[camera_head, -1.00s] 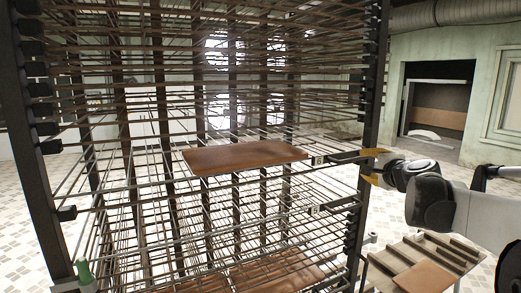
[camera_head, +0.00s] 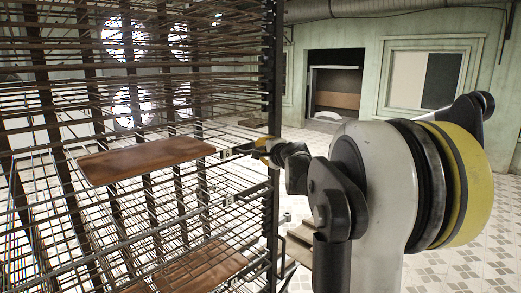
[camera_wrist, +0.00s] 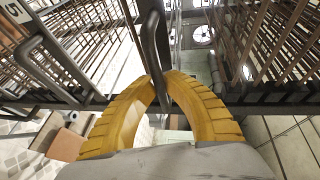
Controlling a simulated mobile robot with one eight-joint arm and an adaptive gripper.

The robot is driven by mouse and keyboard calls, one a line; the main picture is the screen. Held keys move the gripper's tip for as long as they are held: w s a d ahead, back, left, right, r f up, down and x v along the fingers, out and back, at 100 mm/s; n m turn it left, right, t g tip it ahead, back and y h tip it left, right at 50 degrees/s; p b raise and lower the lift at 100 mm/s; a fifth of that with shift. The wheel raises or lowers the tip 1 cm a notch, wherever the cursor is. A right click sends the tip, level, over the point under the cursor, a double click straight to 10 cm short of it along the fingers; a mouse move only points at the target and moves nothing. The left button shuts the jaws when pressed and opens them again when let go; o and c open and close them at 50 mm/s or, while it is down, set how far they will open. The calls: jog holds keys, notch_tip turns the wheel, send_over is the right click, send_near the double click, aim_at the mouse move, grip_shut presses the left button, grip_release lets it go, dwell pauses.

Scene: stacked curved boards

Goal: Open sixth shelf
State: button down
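The rack has many wire shelves. The shelf with a tag reading 6 (camera_head: 227,153) carries a brown board (camera_head: 145,158). A dark bar handle (camera_wrist: 153,40) shows in the wrist view, running down between my yellow fingers. My gripper (camera_head: 263,147) is at the handle beside the 6 tag, next to the rack's dark right post. In the wrist view my gripper (camera_wrist: 163,82) has its fingertips close together on both sides of the bar, and it looks shut on it. The exact contact is partly hidden.
A tag reading 5 (camera_wrist: 15,11) shows at the wrist view's upper left. Another brown board (camera_head: 203,268) lies lower in the rack. A wooden stepped piece (camera_head: 300,243) stands behind my arm. Tiled floor (camera_head: 465,262) is open at the right.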

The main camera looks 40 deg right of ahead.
jog(key=shift+s, duration=0.1)
jog(key=s+d+b, duration=0.1)
jog(key=s+d, duration=0.1)
jog(key=s, duration=2.7)
jog(key=shift+b, duration=0.35)
jog(key=shift+w+d, duration=0.1)
jog(key=c, duration=1.5)
grip_release()
jog(key=shift+d, duration=0.1)
jog(key=shift+o, duration=0.2)
